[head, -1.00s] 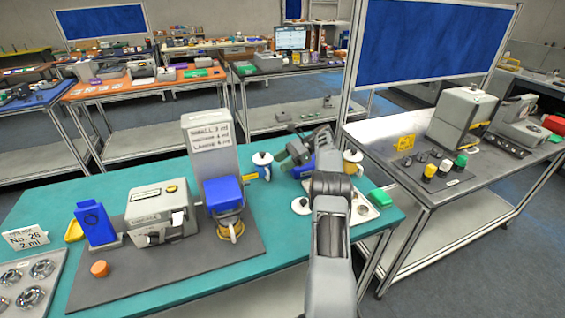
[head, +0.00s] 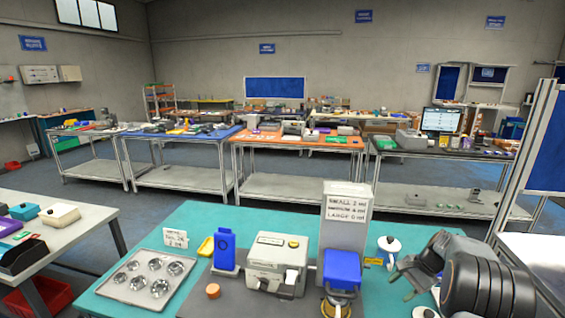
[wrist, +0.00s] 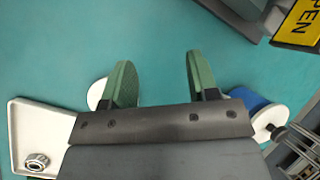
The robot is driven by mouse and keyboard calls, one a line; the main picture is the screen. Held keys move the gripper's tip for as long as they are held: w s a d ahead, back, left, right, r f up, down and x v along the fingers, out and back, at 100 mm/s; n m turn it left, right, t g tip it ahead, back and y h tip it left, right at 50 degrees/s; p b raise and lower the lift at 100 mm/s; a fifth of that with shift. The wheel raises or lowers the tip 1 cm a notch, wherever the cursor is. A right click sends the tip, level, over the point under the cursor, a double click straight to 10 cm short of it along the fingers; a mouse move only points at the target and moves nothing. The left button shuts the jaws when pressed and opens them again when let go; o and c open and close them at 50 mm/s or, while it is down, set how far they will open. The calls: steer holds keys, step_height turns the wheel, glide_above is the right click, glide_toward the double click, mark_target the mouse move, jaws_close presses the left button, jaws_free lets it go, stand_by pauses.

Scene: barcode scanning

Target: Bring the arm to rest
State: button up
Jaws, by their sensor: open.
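My gripper (wrist: 158,78) is open and empty in the wrist view, its two green-padded fingers apart above the teal table top (wrist: 60,55). In the head view my arm reaches in at the lower right, with the gripper (head: 412,280) near the right part of the teal table; its fingertips are hard to make out there. A white tray (wrist: 32,118) with a metal ring-shaped part (wrist: 36,162) lies at the left of the wrist view. A blue and white round object (wrist: 268,112) is right of the fingers.
On the table stand a grey machine (head: 277,262), a blue-topped unit (head: 342,268), a blue holder (head: 225,250) and a tray of metal parts (head: 148,278). A white lidded pot (head: 389,249) is close to my gripper. A post and blue board (head: 550,150) rise at the right.

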steer(key=s+a+r+n+t+h, duration=0.2)
steer(key=s+a+r+n, duration=0.4)
steer(key=s+a, duration=0.3)
steer(key=s+a+r+n+t+h, duration=0.1)
steer(key=s+a+r+n+h, duration=0.2)
steer(key=s+a+r+n, duration=0.3)
steer(key=s+a, duration=0.4)
steer(key=s, duration=0.2)
steer(key=shift+s+r+n+t+h, duration=0.25)
steer(key=shift+r+n+t+h, duration=0.05)
steer(key=shift+r+t+h, duration=0.1)
stand_by(0.4)
